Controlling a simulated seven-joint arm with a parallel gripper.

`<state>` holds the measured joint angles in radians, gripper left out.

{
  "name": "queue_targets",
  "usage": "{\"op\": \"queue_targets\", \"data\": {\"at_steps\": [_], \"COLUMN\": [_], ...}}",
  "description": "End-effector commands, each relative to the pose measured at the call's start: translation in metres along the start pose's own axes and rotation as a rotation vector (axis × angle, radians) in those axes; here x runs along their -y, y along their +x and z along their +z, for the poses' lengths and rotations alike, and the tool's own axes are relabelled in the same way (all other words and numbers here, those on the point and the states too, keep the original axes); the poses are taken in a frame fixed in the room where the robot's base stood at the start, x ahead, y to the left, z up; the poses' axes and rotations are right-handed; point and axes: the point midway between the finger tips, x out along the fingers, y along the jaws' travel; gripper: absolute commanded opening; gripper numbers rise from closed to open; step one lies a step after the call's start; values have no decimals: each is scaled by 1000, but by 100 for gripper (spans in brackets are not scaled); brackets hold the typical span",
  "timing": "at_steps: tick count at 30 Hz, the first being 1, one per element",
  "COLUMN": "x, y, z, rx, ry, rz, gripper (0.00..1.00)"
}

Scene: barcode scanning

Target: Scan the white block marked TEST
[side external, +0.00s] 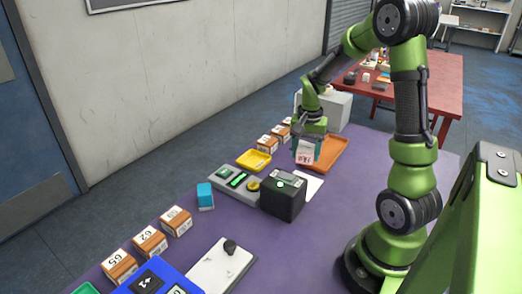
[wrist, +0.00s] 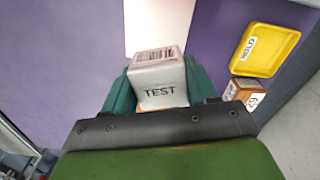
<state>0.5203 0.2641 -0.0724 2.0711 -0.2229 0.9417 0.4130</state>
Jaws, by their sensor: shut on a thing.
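The white block marked TEST (wrist: 160,88) is held between the teal fingers of my gripper (wrist: 157,76) in the wrist view. Its TEST face is toward the camera and a barcode shows on the adjoining face. In the side view my gripper (side external: 308,141) points down and holds the block (side external: 306,155) above the table, behind a black box (side external: 283,201) with a green light on top. The box looks like the scanner. The block is apart from the box, and its underside is hidden in both views.
A grey console (side external: 232,184) with green parts stands left of the black box. A white pad (side external: 311,186) lies right of it. An orange tray (side external: 333,150) and a yellow tray (side external: 254,160) lie behind. A blue block (side external: 205,196) and several labelled brown blocks (side external: 176,221) stand left.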

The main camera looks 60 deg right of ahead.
Motion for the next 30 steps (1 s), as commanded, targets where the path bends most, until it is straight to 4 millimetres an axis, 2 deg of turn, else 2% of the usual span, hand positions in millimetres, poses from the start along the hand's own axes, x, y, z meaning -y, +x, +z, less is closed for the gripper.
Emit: {"op": "queue_targets", "data": {"at_steps": [6, 14, 19, 30], "x": [-1, 0, 1, 1], "y": [31, 54, 46, 8], "z": [0, 0, -1, -1], "rx": [2, 0, -3, -4], "ry": [1, -1, -1, 0], "rz": [2, 0, -2, -4], "gripper": [24, 24, 24, 24]}}
